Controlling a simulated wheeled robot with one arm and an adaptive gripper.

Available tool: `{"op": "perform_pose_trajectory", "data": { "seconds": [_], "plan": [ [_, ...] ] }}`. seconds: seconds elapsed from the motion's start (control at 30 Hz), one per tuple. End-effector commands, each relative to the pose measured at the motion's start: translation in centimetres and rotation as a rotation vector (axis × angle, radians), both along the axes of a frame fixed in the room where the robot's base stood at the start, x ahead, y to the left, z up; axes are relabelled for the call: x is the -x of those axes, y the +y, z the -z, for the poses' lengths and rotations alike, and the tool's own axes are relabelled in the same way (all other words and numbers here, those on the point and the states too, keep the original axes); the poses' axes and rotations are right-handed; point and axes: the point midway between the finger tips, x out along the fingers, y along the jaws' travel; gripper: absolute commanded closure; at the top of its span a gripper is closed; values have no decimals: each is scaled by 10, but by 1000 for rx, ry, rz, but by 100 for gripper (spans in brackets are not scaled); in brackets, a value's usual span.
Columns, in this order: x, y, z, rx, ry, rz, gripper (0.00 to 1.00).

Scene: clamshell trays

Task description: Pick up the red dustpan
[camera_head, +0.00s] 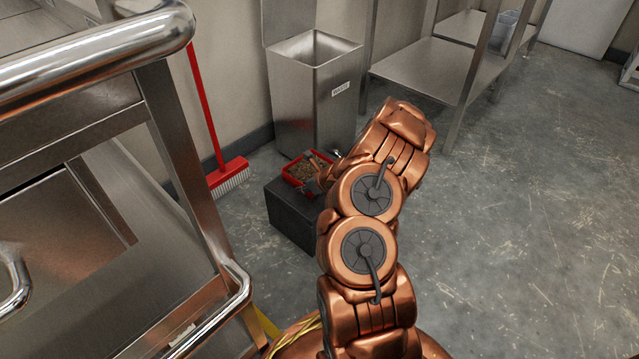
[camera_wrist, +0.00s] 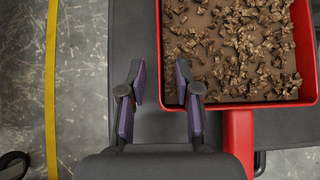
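The red dustpan (camera_head: 289,179) holds a pile of brown debris and lies on a dark grey block on the floor. In the wrist view, its red rim (camera_wrist: 308,45) fills the upper right and its red handle (camera_wrist: 238,135) points down the picture. My gripper (camera_wrist: 160,84) is open and empty, with its two fingers apart. The fingers show to the left of the handle, and the right fingertip overlaps the pan's left edge in the picture. Height above the pan is hard to tell. In the head view my arm hides part of the dustpan, and the gripper is mostly hidden.
The dark block (camera_head: 290,222) stands in front of an open steel waste bin (camera_head: 318,105). A red broom (camera_head: 229,174) leans at the wall to the left. A steel counter (camera_head: 190,165) is close on the left. A yellow floor line (camera_wrist: 51,90) runs beside the block. Floor at right is clear.

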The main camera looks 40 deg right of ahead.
Motion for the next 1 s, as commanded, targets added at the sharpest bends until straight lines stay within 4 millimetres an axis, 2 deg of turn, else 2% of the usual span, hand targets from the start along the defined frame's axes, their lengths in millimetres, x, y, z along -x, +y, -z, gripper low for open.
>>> {"op": "perform_pose_trajectory", "data": {
  "seconds": [0.03,0.1,0.4,0.7,1.0],
  "plan": [
    [-4,1,7,1,2,-2,68],
    [-8,2,10,0,1,-3,68],
    [-11,2,10,-1,-1,-2,68],
    [-11,2,10,0,-1,-1,99],
    [-11,2,9,0,-1,-1,100]
  ]
}}
